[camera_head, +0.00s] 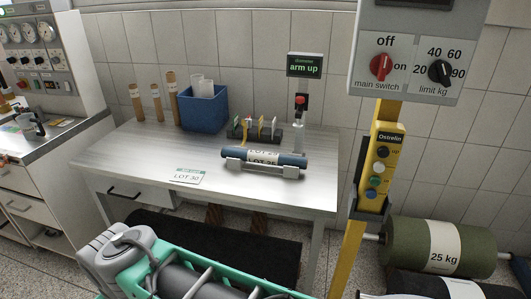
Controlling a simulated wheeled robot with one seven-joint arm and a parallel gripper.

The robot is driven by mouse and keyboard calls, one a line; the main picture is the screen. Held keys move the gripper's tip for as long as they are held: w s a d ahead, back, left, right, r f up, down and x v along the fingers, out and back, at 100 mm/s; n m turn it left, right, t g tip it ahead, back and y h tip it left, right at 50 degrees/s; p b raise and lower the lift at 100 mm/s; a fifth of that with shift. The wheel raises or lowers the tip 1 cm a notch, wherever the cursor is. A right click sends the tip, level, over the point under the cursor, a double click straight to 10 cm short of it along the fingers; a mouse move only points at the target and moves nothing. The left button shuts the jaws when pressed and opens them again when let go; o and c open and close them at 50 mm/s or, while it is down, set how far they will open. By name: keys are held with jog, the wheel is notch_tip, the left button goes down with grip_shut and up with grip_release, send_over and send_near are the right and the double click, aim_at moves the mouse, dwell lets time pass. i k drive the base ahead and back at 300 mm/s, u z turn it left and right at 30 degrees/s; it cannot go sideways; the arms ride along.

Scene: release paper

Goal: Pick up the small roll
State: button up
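The small roll (264,157) is dark blue with a white label band whose text starts with LOT, the number partly hidden. It lies level, left to right, in a light grey cradle (233,166) on the right part of the steel table (220,200). The cradle's ends hold it from the front. A white card (187,176) reading LOT 30 lies to its left, near the table's front edge. My gripper is not visible in this view, so its opening and place cannot be seen.
Brown tubes (155,103) stand at the back left. A yellow post (365,190) rises right of the table, near a green 25 kg roll (415,246).

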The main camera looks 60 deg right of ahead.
aim_at(254, 156)
jog(key=z, duration=0.65)
jog(key=i, duration=0.95)
jog(key=z, duration=0.65)
